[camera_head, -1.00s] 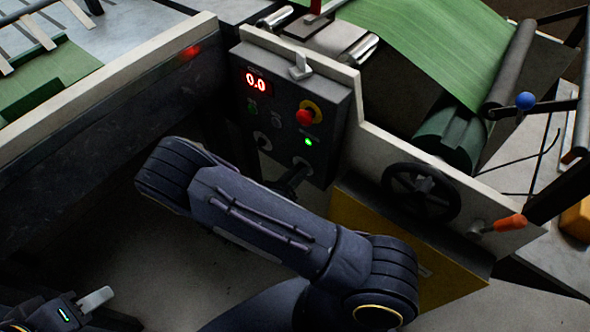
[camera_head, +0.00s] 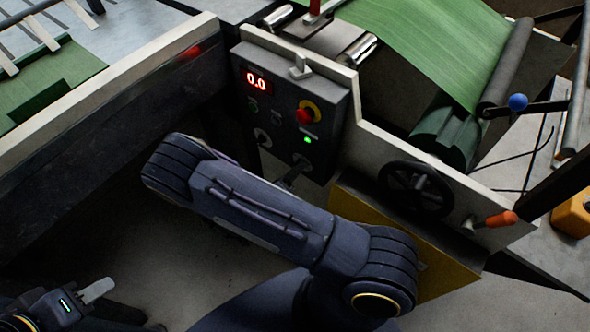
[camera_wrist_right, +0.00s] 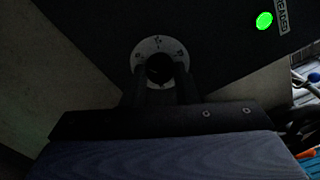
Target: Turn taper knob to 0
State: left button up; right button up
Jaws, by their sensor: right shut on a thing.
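The control panel (camera_head: 282,110) hangs on the machine frame in the head view, with a red display (camera_head: 257,82) reading 0.0. A dark round knob (camera_wrist_right: 160,69) on a pale dial plate (camera_wrist_right: 147,47) is centred in the right wrist view; its marks are too small to read. My right gripper (camera_wrist_right: 160,84) is shut on this knob, one finger on each side. In the head view my right gripper (camera_head: 292,177) reaches the panel's lower edge, partly hidden by my forearm. Another knob (camera_head: 262,137) sits further left on the panel. My left gripper (camera_head: 97,290) is at lower left, away from the panel.
A red stop button (camera_head: 304,115) and a lit green lamp (camera_head: 307,140) are close above the knob. A black handwheel (camera_head: 416,190) and an orange-handled lever (camera_head: 498,220) are to the right. Green web (camera_head: 430,50) runs over rollers behind.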

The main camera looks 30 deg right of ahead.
jog(key=o, duration=1)
jog(key=v, duration=0.8)
jog(key=shift+d, duration=0.1)
